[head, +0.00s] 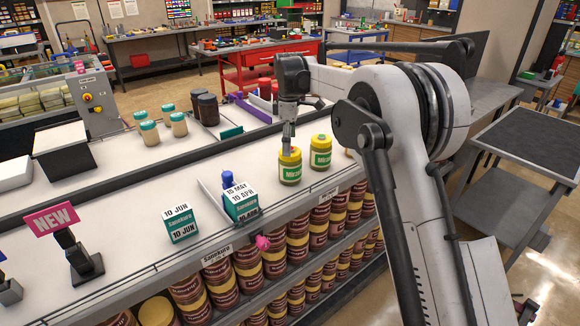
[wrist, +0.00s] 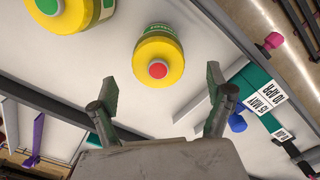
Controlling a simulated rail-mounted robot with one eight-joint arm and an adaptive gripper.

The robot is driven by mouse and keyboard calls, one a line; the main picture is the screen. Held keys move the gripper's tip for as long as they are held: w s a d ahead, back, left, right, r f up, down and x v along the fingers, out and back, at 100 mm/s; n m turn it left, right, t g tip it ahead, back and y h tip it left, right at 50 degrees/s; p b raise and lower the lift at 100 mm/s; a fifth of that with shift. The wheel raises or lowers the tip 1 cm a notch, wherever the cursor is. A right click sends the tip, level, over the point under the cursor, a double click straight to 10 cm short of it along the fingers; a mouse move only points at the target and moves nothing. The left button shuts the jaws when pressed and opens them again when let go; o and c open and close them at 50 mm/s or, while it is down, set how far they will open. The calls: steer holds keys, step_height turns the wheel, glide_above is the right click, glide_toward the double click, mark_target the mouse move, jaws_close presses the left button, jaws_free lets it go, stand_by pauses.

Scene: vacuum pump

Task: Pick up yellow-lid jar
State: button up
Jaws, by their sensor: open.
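A jar with a yellow lid and a green-and-yellow label (head: 290,172) stands upright on the white shelf top. A second, similar jar (head: 320,157) stands just to its right. My gripper (head: 287,148) points down at the first jar's lid, with its fingers hiding part of that lid. In the wrist view the nearer jar's yellow lid (wrist: 160,43), with a red centre button, lies ahead of my open, empty fingers (wrist: 160,85). The second jar (wrist: 60,14) is cut off at the top left.
A blue-topped item (head: 228,179) and date-label blocks (head: 241,203) stand left of the jars. Teal-lidded jars (head: 148,130) and dark jars (head: 208,109) stand farther back. A raised rail (head: 150,157) runs behind the jars. Bare shelf lies around the first jar's left side.

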mark_target(290, 160)
steer(key=shift+w+d+f+p, duration=0.1)
steer(key=shift+f+p, duration=0.2)
steer(key=shift+f, duration=1.6)
steer(key=shift+d+f+p, duration=0.1)
steer(key=shift+f+p, duration=0.15)
steer(key=shift+f, duration=1.6)
steer(key=shift+c, duration=0.4)
steer(key=c, duration=1.6)
steer(key=shift+r, duration=0.1)
